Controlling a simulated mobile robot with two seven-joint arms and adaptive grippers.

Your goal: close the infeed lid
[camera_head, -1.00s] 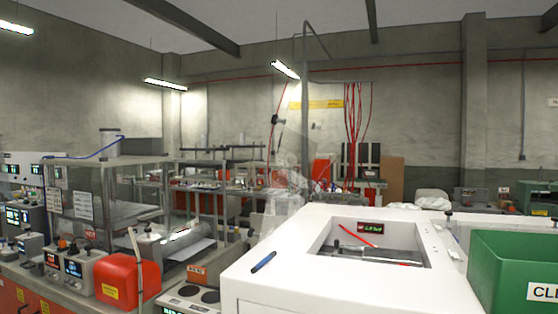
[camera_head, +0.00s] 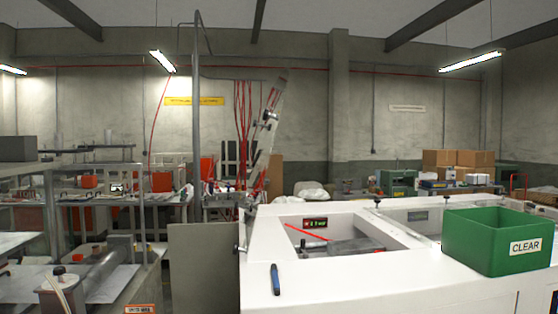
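The white machine (camera_head: 380,285) stands in front of me, with a rectangular infeed opening in its top. A thin, pale panel (camera_head: 266,130), apparently the infeed lid, stands raised and leaning to the right at the machine's left edge. I see it nearly edge-on, with dark fittings along it. Neither of my grippers is in view.
A green bin marked CLEAR (camera_head: 490,250) stands at the right. A grey panel (camera_head: 203,266) and a vertical pole (camera_head: 196,130) are left of the machine, beside benches and shelves.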

